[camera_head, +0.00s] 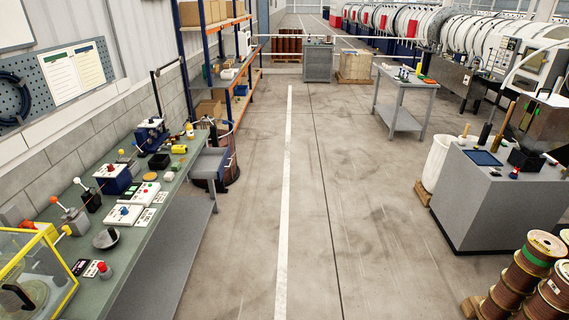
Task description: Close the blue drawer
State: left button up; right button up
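A blue-grey, box-like part (208,164) sticks out from the aisle side of the green-topped workbench (150,215) on the left, near its far end. It may be the blue drawer standing open, but I cannot tell for sure at this size. Its inside is not clear. Neither my left nor my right gripper shows in the head view.
The bench top holds lever boxes, including a blue one (113,179), and a yellow-framed case (38,270). A dark drum (228,160) stands behind the drawer-like part. A grey cabinet (490,200) and wire spools (528,270) stand right. The middle aisle is clear.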

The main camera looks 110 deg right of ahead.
aim_at(211, 162)
jog(key=z, duration=2.15)
